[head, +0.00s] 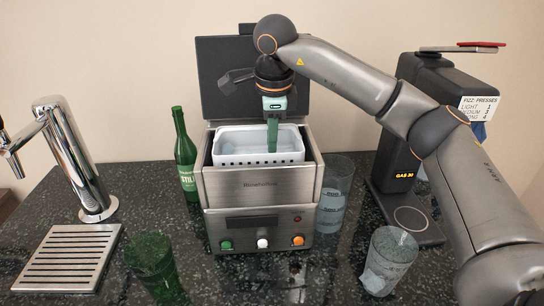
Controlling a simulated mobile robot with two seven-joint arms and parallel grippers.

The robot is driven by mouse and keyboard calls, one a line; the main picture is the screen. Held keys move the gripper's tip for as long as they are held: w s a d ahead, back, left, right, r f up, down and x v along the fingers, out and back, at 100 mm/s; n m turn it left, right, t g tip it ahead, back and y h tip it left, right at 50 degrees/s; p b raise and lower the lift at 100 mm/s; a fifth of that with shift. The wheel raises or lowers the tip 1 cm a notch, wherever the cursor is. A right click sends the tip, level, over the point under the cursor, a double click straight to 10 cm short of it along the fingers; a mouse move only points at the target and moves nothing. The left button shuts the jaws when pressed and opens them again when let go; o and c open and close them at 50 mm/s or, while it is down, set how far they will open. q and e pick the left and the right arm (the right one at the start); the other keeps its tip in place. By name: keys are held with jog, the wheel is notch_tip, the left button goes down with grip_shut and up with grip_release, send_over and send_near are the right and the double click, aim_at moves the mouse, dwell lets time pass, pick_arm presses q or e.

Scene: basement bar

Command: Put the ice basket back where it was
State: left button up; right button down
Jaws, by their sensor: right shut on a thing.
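The white ice basket (232,158) with its row of small holes sits in the open top of the steel ice machine (245,188). The basket's upper part stands above the machine's front edge, and its lower part is hidden behind the front panel. My right gripper (272,147) points down over the basket. Its green fingers are shut on the basket, reaching inside it near the front right. The exact grip point is hard to see. The machine's dark lid (222,80) is raised behind. My left gripper is not in view.
A green bottle (187,165) stands left of the machine. A clear tumbler (334,190) stands close on its right, another glass (388,262) at front right. A green glass (155,262) stands front left. A chrome tap (75,160) and the fizz machine (395,150) flank the counter.

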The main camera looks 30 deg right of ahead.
jog(key=shift+s+x, duration=0.2)
jog(key=shift+x, duration=0.9)
jog(key=shift+s+x, duration=0.2)
jog(key=shift+x, duration=0.85)
jog(key=shift+a+f, duration=0.1)
jog(key=shift+a, duration=0.1)
jog(key=shift+f, duration=0.15)
jog(key=c, duration=0.9)
grip_release()
jog(key=shift+c, duration=0.2)
jog(key=d+v, duration=0.1)
jog(key=v, duration=1.1)
jog(key=shift+a, duration=0.45)
